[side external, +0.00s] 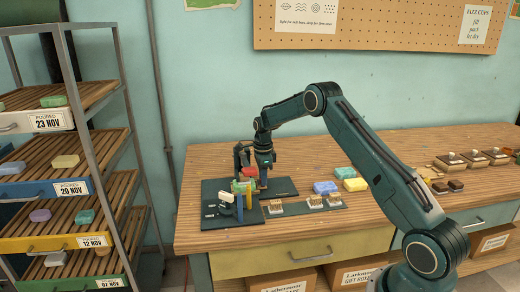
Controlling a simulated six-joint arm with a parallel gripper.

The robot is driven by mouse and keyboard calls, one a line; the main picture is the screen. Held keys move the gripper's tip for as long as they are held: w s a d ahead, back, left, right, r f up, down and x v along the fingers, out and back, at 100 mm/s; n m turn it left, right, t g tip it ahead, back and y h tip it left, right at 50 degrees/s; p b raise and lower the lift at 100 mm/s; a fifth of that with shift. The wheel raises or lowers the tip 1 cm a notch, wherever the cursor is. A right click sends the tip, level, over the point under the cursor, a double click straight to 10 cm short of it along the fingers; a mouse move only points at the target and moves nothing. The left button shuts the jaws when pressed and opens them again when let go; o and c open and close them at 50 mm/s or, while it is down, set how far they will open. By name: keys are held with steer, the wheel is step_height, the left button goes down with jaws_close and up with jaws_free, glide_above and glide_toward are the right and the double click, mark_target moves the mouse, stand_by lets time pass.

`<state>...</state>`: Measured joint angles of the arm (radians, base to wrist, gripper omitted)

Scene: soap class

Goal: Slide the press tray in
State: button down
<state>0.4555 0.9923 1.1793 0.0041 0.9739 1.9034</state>
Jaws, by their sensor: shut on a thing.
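A small dark press (240,184) with coloured parts stands on a dark mat (215,221) at the left end of the wooden bench. My gripper (263,184) points down at the right side of the press, close to its red and yellow parts. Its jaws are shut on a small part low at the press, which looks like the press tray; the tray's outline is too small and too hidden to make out. I cannot tell how far in the tray sits.
Small brushes (315,201) stand on a strip in front. Wooden-handled stamps (450,162) are far right. A rack (75,130) with drying shelves stands left. Bare bench lies behind.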

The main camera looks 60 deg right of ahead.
steer(key=c, duration=1.2)
jaws_free()
steer(key=shift+w+a, duration=0.2)
steer(key=shift+r, duration=0.15)
step_height(320, 180, up, 14)
steer(key=shift+f, duration=0.2)
steer(key=shift+r, duration=0.1)
